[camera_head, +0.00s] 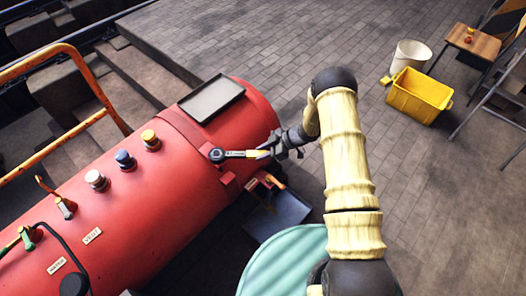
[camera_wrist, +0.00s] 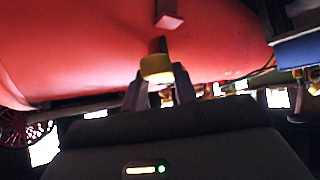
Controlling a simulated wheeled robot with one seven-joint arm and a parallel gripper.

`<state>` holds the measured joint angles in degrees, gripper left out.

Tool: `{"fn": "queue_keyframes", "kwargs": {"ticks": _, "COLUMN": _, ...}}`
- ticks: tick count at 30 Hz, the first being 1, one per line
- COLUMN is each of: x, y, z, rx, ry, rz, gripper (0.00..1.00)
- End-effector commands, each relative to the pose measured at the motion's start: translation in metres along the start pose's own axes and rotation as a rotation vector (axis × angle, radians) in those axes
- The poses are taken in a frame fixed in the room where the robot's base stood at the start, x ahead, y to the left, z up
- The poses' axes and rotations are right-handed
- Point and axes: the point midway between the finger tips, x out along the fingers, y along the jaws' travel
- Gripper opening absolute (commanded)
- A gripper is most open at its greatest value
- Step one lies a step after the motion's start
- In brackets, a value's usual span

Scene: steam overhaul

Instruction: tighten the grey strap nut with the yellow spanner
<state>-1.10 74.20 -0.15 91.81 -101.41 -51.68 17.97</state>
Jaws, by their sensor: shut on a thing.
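My gripper (camera_head: 272,150) is shut on the yellow spanner (camera_head: 250,154) near the right end of its handle. The spanner reaches left over the red boiler (camera_head: 180,210), and its dark ring head (camera_head: 217,155) is at the boiler's raised strap. I cannot make out the grey strap nut, nor tell whether the ring is around it. In the wrist view the spanner's yellow handle end (camera_wrist: 157,67) is between my two dark fingers, with its dark shaft pointing to the boiler (camera_wrist: 90,55).
A dark-framed tray (camera_head: 211,98) and several coloured caps, one blue (camera_head: 125,159), sit on the boiler. An orange rail (camera_head: 40,65) is at left. A teal round top (camera_head: 285,265) is below my arm. A yellow crate (camera_head: 418,96) and white bucket (camera_head: 410,56) stand on open paving.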

Motion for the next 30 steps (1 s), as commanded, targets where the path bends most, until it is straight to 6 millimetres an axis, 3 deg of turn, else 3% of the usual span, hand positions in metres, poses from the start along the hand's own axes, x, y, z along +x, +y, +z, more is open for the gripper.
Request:
{"fn": "queue_keyframes", "kwargs": {"ticks": 9, "x": -0.001, "y": -0.02, "z": -0.003, "rx": 0.072, "ry": 0.003, "rz": 0.082, "gripper": 0.0}}
{"fn": "queue_keyframes", "kwargs": {"ticks": 20, "x": 0.0, "y": -0.021, "z": -0.002, "rx": 0.078, "ry": 0.003, "rz": 0.093, "gripper": 0.0}}
{"fn": "queue_keyframes", "kwargs": {"ticks": 30, "x": 0.003, "y": -0.04, "z": -0.005, "rx": 0.149, "ry": 0.006, "rz": 0.174, "gripper": 0.0}}
